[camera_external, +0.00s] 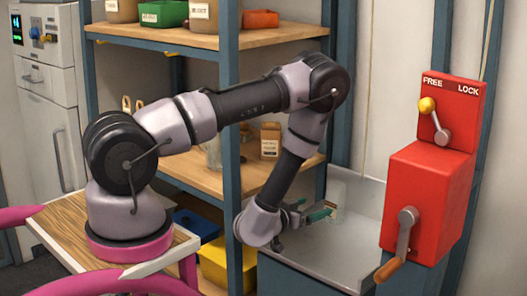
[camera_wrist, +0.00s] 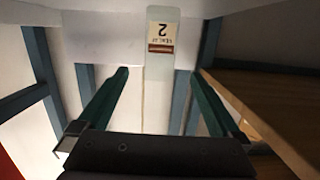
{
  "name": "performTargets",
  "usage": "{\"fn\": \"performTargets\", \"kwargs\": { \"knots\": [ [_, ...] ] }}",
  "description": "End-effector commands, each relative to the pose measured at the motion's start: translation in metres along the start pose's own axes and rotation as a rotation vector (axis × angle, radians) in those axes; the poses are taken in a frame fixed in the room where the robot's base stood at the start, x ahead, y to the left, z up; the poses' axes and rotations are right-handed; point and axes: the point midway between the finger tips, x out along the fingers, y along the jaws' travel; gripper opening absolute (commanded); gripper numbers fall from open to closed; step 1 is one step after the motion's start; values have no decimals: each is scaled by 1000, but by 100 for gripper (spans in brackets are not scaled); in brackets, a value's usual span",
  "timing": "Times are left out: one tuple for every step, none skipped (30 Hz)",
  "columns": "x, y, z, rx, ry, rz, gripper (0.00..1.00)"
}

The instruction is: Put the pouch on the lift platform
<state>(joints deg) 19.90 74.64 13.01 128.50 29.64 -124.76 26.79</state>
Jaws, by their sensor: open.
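The pouch, a pale, narrow packet, stands upright on the lift platform in the external view (camera_external: 337,190). It also shows in the wrist view (camera_wrist: 161,68), with a cream and brown label that reads "2" upside down. The lift platform (camera_external: 335,255) is a light grey tray on a blue-grey body, below the red crank box. My gripper (camera_external: 318,214) is low over the platform, its green fingers pointing at the pouch. In the wrist view my gripper (camera_wrist: 157,72) is open, and the pouch lies ahead between the fingertip lines. I cannot tell whether anything touches it.
A red box (camera_external: 430,200) with a crank and a FREE/LOCK lever (camera_external: 430,108) stands right of the platform. A wooden shelf rack (camera_external: 190,165) with blue posts is close on the left, holding bins and a small carton (camera_external: 270,140).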

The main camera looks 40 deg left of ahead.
Motion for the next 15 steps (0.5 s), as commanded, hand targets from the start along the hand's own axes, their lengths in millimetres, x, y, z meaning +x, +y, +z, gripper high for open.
{"fn": "performTargets", "kwargs": {
  "knots": [
    [-3,0,0,1,-2,1,100],
    [-4,0,0,1,-1,1,100],
    [-4,0,0,1,-1,0,100],
    [-4,0,0,1,-1,0,100],
    [-4,0,-1,1,-1,0,100],
    [-2,1,-4,1,-1,2,100],
    [0,2,-8,2,-3,3,100],
    [2,4,-12,3,-6,7,100],
    [7,6,-21,7,-12,12,100],
    [11,9,-30,10,-18,17,100],
    [15,12,-40,14,-26,23,100],
    [21,15,-54,20,-39,32,100],
    [25,18,-66,25,-51,38,100],
    [29,21,-79,32,-64,46,100],
    [33,24,-95,40,-83,56,100]
  ]
}}
